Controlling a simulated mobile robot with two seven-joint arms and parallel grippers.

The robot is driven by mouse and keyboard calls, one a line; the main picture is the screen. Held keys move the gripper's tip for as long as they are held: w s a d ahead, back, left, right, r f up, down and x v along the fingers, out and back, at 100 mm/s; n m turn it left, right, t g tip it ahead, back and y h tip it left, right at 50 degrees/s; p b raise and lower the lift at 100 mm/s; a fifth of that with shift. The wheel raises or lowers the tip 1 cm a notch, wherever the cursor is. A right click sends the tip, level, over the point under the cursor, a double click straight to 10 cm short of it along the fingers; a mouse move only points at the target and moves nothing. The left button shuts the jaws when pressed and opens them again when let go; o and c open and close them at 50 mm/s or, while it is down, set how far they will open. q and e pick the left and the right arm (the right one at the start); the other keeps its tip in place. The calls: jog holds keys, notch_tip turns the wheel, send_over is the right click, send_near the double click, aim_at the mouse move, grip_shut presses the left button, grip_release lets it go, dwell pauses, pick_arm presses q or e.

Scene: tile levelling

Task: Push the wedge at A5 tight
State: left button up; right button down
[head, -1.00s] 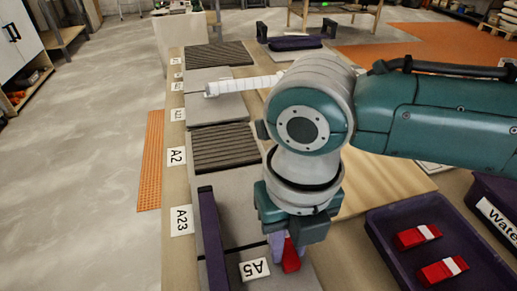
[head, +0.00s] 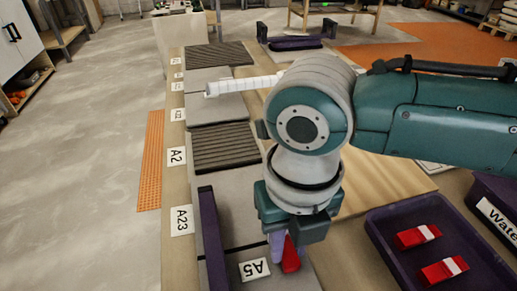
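A red wedge (head: 291,257) stands at the front tile joint, just right of the card marked A5 (head: 254,269). My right gripper (head: 284,250) points down at the wedge. One pale lavender finger shows at the wedge's left side. The other finger is mostly hidden, so I cannot tell whether the fingers grip the wedge or only touch it. How far the wedge sits in its clip is also hidden. My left gripper is not in view.
A purple upright bar (head: 213,240) stands left of the A5 card. A purple tray (head: 385,245) with two red-and-white wedges (head: 418,236) lies at right. Grey and ribbed dark tiles (head: 224,148) run along the table's left side.

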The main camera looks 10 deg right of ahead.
jog(key=c, duration=0.6)
grip_release()
jog(key=shift+w, duration=0.1)
jog(key=shift+r, duration=0.1)
